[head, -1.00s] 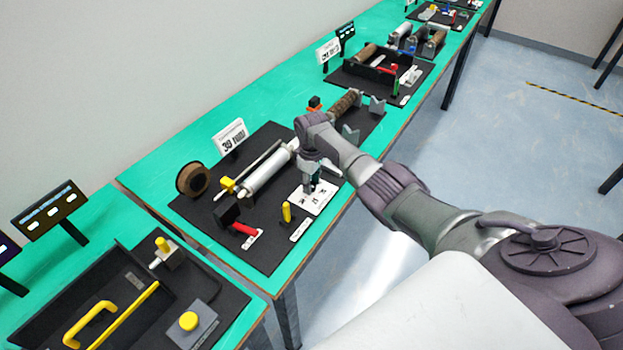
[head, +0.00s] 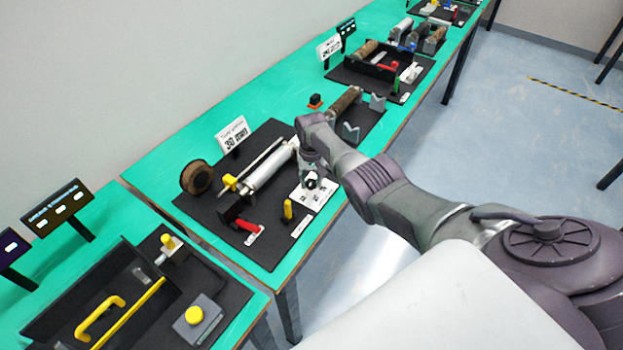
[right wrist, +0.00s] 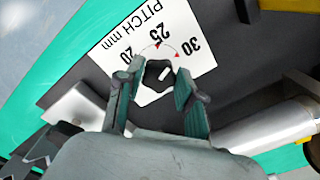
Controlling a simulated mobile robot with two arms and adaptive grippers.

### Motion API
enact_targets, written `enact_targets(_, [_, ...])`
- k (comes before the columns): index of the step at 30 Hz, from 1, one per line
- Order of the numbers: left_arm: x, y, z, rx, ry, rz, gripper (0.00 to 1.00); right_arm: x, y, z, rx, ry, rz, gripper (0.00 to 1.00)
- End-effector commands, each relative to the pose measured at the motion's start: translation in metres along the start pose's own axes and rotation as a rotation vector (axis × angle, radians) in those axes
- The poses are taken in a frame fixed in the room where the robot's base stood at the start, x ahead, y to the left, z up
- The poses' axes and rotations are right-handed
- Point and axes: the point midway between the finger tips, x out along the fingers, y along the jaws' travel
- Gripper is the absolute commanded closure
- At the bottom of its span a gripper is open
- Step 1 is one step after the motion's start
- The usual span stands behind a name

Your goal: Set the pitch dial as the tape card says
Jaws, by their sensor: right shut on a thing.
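The tape card (head: 234,136) stands behind the black conveyor board and reads 30 mm in the head view. The pitch dial is a small black knob (right wrist: 159,71) with a white line, on a white plate (head: 322,197) marked PITCH mm with 20, 25 and 30. The line points up and right, roughly towards the 30 (right wrist: 190,47). My right gripper (head: 311,182) reaches down over the plate. In the right wrist view its fingers (right wrist: 157,82) stand on either side of the knob and are shut on it. My left gripper is not in view.
Beside the plate are a white roller (head: 268,170), a red handle (head: 246,226) and a yellow lever (head: 288,210). A brown tape roll (head: 196,177) stands at the board's left. Another board with a grey box and yellow button (head: 196,315) lies nearer.

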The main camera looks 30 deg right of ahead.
Motion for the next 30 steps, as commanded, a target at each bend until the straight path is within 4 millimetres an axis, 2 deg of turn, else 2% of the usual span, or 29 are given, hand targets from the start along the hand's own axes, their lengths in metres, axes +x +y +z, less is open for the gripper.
enact_targets(6, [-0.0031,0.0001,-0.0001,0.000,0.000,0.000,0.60,-0.0019,-0.0011,-0.0014,0.172,0.003,-0.002,0.98])
enact_targets(15, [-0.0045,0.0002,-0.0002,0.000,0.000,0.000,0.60,-0.0014,-0.0012,-0.0014,0.326,0.003,-0.001,0.98])
enact_targets(30, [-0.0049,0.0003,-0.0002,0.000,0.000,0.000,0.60,-0.0014,-0.0017,-0.0017,0.383,0.003,-0.002,0.98])
